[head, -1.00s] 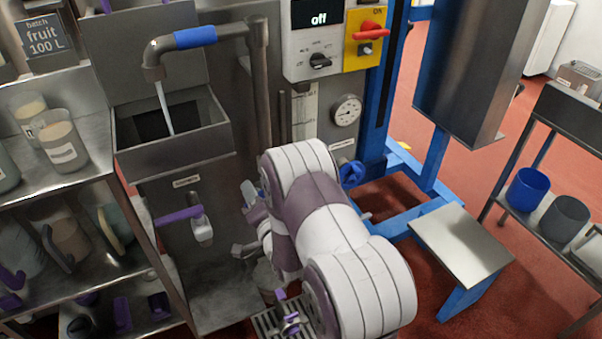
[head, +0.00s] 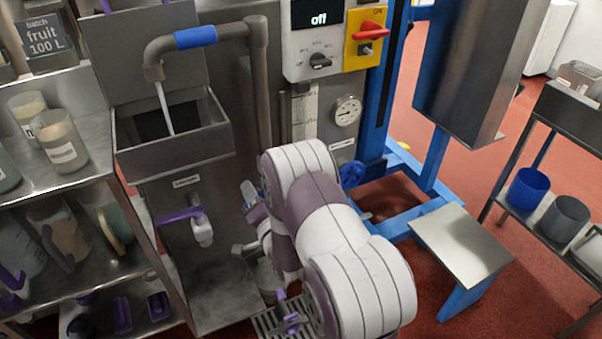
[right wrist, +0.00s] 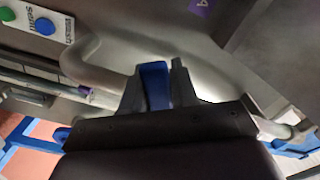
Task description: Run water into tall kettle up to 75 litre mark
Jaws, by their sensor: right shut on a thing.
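A swan-neck pipe (head: 207,40) with a blue sleeve lets a thin stream of water (head: 164,108) fall into an open steel trough (head: 175,155) on the tall steel body. The water level inside is too dark to read. A pale scale strip (head: 303,115) stands right of the pipe; its marks are too small to read. In the right wrist view my right gripper (right wrist: 156,82) is shut on a blue lever (right wrist: 155,88), one finger on each side. In the head view my own arm partly hides this gripper (head: 252,208). My left gripper is not in view.
A tap with a purple lever (head: 181,215) sits below the trough. A control box (head: 316,45) reads "off", beside a red switch (head: 368,30) and a dial gauge (head: 347,110). Shelves with jugs (head: 60,140) stand left. A steel step (head: 460,245) stands right, on red floor.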

